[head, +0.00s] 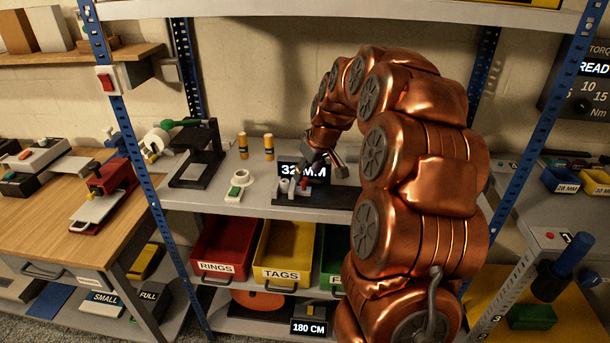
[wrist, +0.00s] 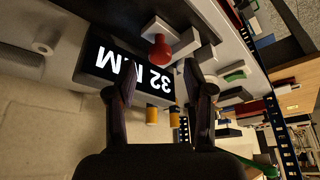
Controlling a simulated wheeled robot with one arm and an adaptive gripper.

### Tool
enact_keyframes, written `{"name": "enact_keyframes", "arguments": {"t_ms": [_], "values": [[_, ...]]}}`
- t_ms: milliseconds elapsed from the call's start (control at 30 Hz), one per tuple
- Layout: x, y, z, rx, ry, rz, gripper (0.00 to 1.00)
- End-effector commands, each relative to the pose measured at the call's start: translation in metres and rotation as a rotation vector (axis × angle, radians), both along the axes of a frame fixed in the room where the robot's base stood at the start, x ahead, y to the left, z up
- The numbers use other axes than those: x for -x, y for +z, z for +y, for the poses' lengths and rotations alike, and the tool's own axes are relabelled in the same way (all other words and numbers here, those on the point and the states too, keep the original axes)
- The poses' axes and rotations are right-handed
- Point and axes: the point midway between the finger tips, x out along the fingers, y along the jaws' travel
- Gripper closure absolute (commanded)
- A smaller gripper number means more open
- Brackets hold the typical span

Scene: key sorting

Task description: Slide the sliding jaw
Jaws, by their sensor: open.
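The measuring device has a dark base (head: 318,197) on the middle shelf and a display (head: 303,170) reading 32 MM. The display also shows upside down in the wrist view (wrist: 122,72). A red knob (wrist: 160,48) joins a light grey block that appears to be the sliding jaw (wrist: 158,27). The knob shows small in the head view (head: 303,184). My gripper (wrist: 160,72) is open, its two fingers spread to either side of the knob's line. The knob is just ahead of the fingertips. I cannot tell whether a finger touches it.
Two yellow-and-black cylinders (head: 256,146) stand behind on the shelf. A white ring piece with a green button (head: 237,187) and a black stand (head: 197,155) are to the left. A red RINGS bin (head: 222,245) and yellow TAGS bin (head: 283,250) sit below. A blue upright (head: 140,165) bounds the shelf.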

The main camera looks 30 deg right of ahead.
Motion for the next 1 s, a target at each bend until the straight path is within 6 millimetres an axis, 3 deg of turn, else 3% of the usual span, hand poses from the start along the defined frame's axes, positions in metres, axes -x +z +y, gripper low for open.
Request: {"name": "enact_keyframes", "arguments": {"t_ms": [200,533,1000], "values": [[-0.01,-0.025,0.001,-0.001,0.002,0.004,0.48],[-0.011,-0.029,0.001,0.0,0.001,0.001,0.49],[-0.011,-0.029,0.001,-0.001,0.0,0.002,0.98]]}}
